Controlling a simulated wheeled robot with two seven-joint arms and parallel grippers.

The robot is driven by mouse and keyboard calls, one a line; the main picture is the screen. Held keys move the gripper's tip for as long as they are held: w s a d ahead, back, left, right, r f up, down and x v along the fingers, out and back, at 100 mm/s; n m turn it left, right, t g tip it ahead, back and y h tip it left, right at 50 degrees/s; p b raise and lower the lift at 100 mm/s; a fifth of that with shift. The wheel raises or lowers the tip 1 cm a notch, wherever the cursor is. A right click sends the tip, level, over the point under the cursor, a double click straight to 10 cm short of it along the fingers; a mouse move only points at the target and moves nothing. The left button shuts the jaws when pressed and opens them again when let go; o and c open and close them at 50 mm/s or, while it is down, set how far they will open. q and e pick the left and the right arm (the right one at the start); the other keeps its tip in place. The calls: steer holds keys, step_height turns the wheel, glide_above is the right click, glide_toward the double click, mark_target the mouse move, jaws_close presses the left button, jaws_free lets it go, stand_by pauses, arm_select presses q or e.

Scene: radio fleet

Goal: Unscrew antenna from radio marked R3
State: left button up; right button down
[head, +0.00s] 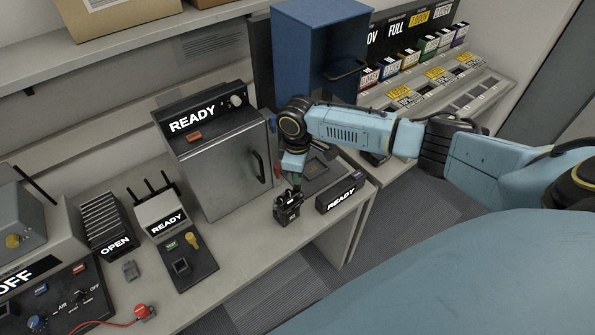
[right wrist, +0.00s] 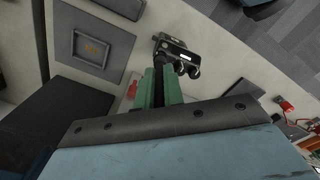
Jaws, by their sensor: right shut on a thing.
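A small black radio (head: 288,208) stands near the front edge of the bench, left of a black READY box. It also shows in the right wrist view (right wrist: 176,48), beyond the fingertips. I cannot read a marking on it. My right gripper (head: 294,180) is directly above the radio, pointing down. In the right wrist view its green fingers (right wrist: 160,88) are shut on a thin black antenna (right wrist: 159,62) that leads to the radio. The fingers hide much of the antenna, and I cannot tell whether it is still joined to the radio. My left gripper is not in view.
The black READY box (head: 340,193) stands close right of the radio. A grey READY cabinet (head: 222,160) and a dark square plate (head: 312,170) lie behind. A READY device with antennas (head: 161,214) is at left. Bare bench (head: 240,240) lies left of the radio.

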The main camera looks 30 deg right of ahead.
steer(key=n, duration=0.3)
steer(key=c, duration=1.4)
jaws_free()
steer(key=shift+c, duration=0.2)
